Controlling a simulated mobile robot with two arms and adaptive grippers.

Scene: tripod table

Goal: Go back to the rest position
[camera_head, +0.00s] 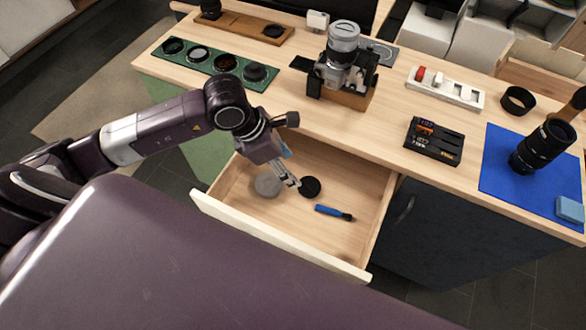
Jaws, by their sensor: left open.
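My left gripper (291,183) is open and reaches down over the open drawer (360,193), its fingertips close to a black round cap (310,187). I cannot tell whether the fingertips touch it. A grey disc (267,185) lies in the drawer left of the gripper. A blue-handled brush or pen-like tool (334,212) lies nearer the drawer's front. My left arm comes in from the left, bent, above the drawer's left side. My right gripper does not show.
The wooden table (390,120) carries a camera (342,55) on a wooden block, a green mat (205,62) with several lens filters, a white power strip (445,90), a black case (434,141) and a blue mat (505,180) with a black lens (542,147). The drawer front (280,237) sticks out towards me.

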